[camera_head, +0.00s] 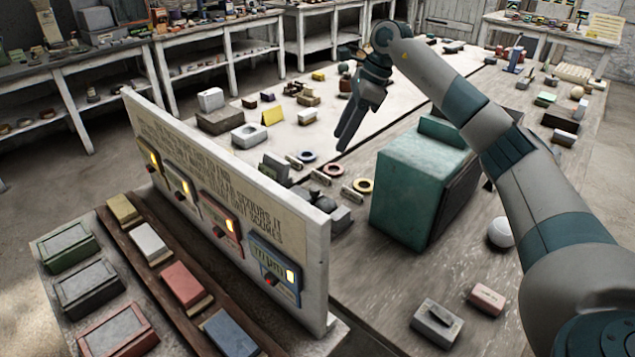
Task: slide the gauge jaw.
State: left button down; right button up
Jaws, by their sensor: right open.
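My right gripper (350,128) hangs over the middle of the long table (385,285), its fingers pointing down and to the left. It is open and I see nothing held in it. I cannot tell for sure which thing is the gauge or its jaw; a small blue upright piece (516,56) stands at the far right of the table, too small to make out. A white plaster sphere (500,232) lies on the table beside my right arm. A paler sphere (577,92) lies at the far right. My left gripper does not show.
A large teal box (410,190) stands below the right gripper and forearm. An upright lettered panel (215,185) with lit switches stands at the left, coloured blocks before it. A grey block (436,322) and a pink block (487,299) lie in front. Small parts crowd the table's far half.

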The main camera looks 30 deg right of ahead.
jog(key=p, duration=0.2)
send_near(315, 187)
jog(key=p+x, duration=0.2)
jog(key=x, duration=0.5)
jog(key=shift+s+a+f, duration=0.1)
jog(key=shift+a+f, duration=0.1)
jog(key=shift+a+f+p, duration=0.1)
jog(key=shift+f+p, duration=0.2)
jog(key=shift+f, duration=0.15)
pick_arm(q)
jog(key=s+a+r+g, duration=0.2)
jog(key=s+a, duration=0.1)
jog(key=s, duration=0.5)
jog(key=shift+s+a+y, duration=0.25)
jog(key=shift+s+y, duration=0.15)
pick_arm(e)
grip_shut()
